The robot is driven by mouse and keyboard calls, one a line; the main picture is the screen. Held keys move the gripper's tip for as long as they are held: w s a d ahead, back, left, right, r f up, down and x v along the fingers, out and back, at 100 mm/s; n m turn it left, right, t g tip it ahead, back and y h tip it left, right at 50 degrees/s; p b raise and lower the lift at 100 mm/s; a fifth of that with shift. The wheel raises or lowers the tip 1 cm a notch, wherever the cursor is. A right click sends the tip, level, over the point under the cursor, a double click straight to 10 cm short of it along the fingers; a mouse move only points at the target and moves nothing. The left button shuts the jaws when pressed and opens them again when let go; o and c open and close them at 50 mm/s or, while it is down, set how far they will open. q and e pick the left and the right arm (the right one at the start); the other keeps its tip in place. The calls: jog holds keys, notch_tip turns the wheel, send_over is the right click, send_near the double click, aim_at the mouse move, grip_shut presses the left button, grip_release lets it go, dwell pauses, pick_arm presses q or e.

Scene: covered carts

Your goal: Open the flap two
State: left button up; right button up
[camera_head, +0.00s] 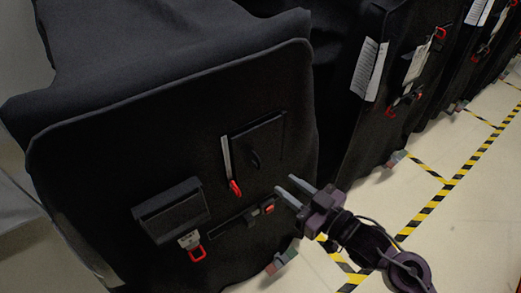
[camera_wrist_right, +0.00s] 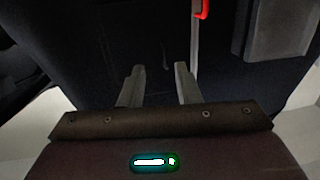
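A black covered cart (camera_head: 120,130) fills the left of the head view. On its front are a left flap (camera_head: 172,212) with a red-ended tag (camera_head: 194,250), an upper right flap (camera_head: 258,143) with a pale strap and red loop (camera_head: 235,187), and a dark horizontal strip (camera_head: 230,222). I cannot tell which flap is number two. My right gripper (camera_head: 286,186) is open and empty, in front of the cover's right part. In the right wrist view its fingers (camera_wrist_right: 160,70) stand apart facing dark cloth, with a red-ended strap (camera_wrist_right: 195,40) and a flap-like panel (camera_wrist_right: 278,25) beyond. My left gripper is not in view.
More black covered carts (camera_head: 345,90) stand in a row to the right, with white labels (camera_head: 369,70) and red loops. Pale floor with yellow-black striped tape (camera_head: 428,210) runs alongside them and is clear.

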aim_at(263, 156)
jog(key=w+a+r+p, duration=0.1)
jog(key=w+a+r, duration=0.1)
jog(key=w+a, duration=0.3)
jog(key=shift+a+y, duration=0.4)
jog(key=shift+a, duration=0.1)
grip_shut()
